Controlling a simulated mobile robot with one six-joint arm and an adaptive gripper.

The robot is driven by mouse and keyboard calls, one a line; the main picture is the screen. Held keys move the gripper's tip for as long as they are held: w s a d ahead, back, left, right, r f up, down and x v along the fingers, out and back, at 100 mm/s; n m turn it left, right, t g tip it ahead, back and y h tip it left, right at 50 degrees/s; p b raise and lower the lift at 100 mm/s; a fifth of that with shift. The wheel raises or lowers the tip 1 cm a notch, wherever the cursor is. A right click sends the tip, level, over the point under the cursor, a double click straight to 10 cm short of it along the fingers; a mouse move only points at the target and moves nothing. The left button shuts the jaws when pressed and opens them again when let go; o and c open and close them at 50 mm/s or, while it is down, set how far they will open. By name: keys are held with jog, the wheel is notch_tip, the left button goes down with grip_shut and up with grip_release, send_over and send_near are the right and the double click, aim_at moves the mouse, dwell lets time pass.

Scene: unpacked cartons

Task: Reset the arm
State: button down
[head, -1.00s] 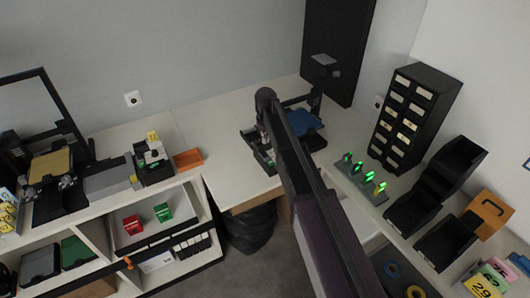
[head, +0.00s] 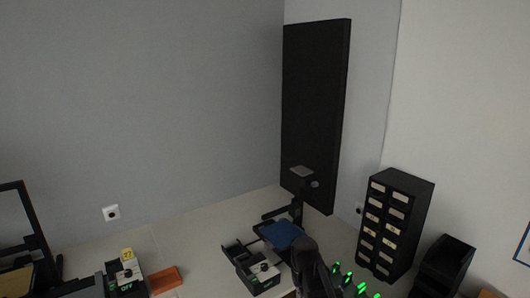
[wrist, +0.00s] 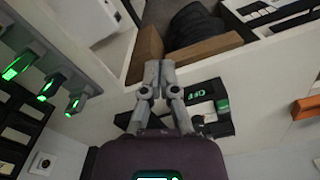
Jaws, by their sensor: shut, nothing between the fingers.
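My gripper (wrist: 160,68) shows in the wrist view, with its two grey fingers closed together and nothing between them. It hangs over the pale worktop (wrist: 125,70), its tips pointing towards the edge. A small black device with a green label (wrist: 212,105) lies beside the right finger. In the head view only the dark upper part of my arm (head: 310,265) shows at the bottom. The gripper is not visible there.
A black device with a blue pad (head: 281,235) stands close behind my arm. Green-lit switches (head: 348,280) and a black drawer cabinet (head: 392,230) stand to the right. An orange block (head: 165,280) lies left. A tall black panel (head: 314,110) stands at the wall.

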jog(key=s+d+m, duration=0.2)
jog(key=s+d, duration=0.4)
jog(key=s, duration=0.3)
jog(key=shift+s+f, duration=0.2)
jog(key=shift+f, duration=0.05)
jog(key=shift+a, duration=0.1)
dwell(0.5)
